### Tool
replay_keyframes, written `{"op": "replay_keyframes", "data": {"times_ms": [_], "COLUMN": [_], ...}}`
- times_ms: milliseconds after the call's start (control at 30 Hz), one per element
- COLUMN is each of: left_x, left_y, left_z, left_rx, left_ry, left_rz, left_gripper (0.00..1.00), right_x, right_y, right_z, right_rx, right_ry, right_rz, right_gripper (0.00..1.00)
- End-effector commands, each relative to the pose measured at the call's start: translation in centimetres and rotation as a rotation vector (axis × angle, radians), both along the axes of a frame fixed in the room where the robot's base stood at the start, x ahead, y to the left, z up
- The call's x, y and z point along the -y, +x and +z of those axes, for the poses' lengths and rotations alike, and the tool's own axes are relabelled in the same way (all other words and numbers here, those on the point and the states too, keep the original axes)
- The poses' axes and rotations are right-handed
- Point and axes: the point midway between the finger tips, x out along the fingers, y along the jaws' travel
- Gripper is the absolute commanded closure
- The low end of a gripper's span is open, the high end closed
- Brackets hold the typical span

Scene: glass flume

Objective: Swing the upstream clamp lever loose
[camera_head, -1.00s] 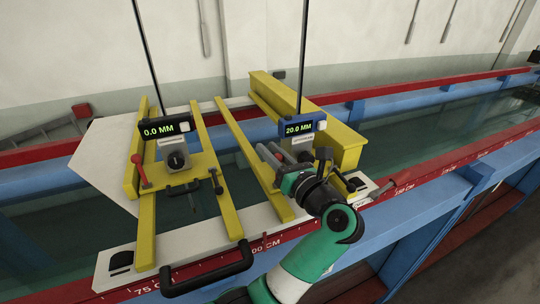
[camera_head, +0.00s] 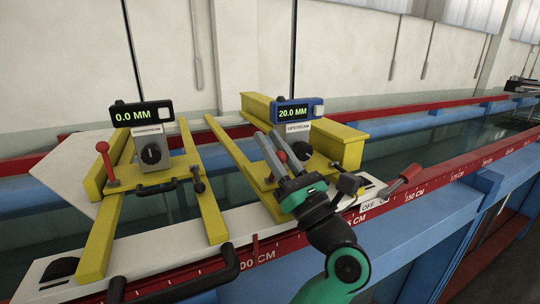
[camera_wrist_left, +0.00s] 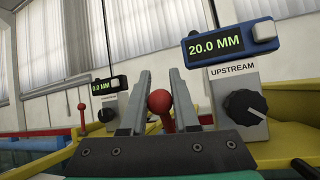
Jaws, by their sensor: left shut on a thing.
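The upstream gauge (camera_head: 297,110) has a blue display reading 20.0 MM and an UPSTREAM label, above a black dial (camera_head: 302,150). It shows large in the left wrist view (camera_wrist_left: 230,40). The upstream clamp lever has a red ball knob (camera_wrist_left: 159,101), which sits between the fingers of my left gripper (camera_wrist_left: 158,85) in the wrist view. In the head view, that gripper (camera_head: 265,138) is shut on the lever beside the gauge post, its fingers pointing away and up. My right gripper is not in view.
The downstream gauge (camera_head: 143,113) reads 0.0 MM, with its own red-knobbed lever (camera_head: 104,150) at left. Yellow rails (camera_head: 212,208) and a thick yellow beam (camera_head: 345,130) surround the work area. A red-handled switch (camera_head: 405,181) marked OFF is at right. A black handle (camera_head: 200,283) is in front.

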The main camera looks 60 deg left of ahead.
Motion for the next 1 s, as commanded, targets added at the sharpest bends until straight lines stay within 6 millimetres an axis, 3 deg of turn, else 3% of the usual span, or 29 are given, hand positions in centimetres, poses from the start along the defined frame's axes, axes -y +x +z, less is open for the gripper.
{"op": "replay_keyframes", "data": {"times_ms": [367,400,567,867,1000], "left_x": [0.1,0.1,0.1,0.2,1.3], "left_y": [-0.1,-0.1,-0.1,0.0,0.2], "left_z": [0.2,0.2,0.1,-0.1,-1.1], "left_rx": [0.004,0.004,0.003,0.001,-0.001], "left_ry": [0.010,0.010,0.009,0.007,0.006], "left_rz": [0.002,0.002,0.001,0.000,-0.002], "left_gripper": [1.00,0.69,0.41,0.41,0.41], "right_x": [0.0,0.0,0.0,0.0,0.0], "right_y": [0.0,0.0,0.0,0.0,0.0], "right_z": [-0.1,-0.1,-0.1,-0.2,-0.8], "right_rx": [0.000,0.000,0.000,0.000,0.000], "right_ry": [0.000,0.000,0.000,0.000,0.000], "right_rz": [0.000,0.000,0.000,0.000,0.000], "right_gripper": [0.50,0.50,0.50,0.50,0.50]}}
